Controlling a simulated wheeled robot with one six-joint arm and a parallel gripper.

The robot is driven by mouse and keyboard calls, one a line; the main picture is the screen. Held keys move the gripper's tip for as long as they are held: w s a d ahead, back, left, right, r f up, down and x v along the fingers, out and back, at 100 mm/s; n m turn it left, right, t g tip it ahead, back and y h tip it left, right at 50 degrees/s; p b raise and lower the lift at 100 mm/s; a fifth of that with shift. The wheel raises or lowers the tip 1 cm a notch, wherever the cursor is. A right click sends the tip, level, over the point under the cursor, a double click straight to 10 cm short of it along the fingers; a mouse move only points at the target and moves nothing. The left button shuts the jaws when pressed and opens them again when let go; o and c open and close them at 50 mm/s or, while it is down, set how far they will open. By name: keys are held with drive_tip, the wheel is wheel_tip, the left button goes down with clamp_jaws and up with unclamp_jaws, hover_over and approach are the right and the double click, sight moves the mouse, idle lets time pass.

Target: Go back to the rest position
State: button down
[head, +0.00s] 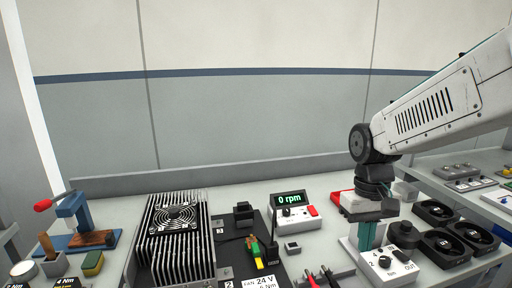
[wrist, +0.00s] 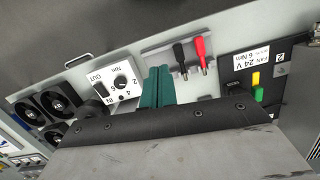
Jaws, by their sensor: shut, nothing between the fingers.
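My gripper (head: 369,246) points down at the right of the bench in the head view. Its teal fingers are together with nothing between them. They show in front of the white torque box (head: 388,266) with its dial, and I cannot tell whether they touch it. In the wrist view the teal fingers (wrist: 157,80) reach out past the dark gripper body, beside the torque box (wrist: 116,82) and the red and black probes (wrist: 190,55).
A finned heatsink with a fan (head: 176,218) stands left of centre. A 0 rpm display (head: 290,199), a dark 24 V fan board (head: 232,250) and loose black fans (head: 447,248) are around. A blue press (head: 72,212) stands far left. Free air lies above the bench.

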drive_tip(key=s+d+r+t, duration=0.1)
drive_tip(key=s+r, duration=0.1)
drive_tip(key=s, duration=0.7)
drive_tip(key=s+d+r+m+t, duration=0.1)
drive_tip(key=s+d+r+t, duration=0.1)
drive_tip(key=s, duration=0.7)
drive_tip(key=shift+d+r+m, duration=0.25)
drive_tip(key=shift+r+m, duration=0.05)
drive_tip(key=shift+r, duration=0.5)
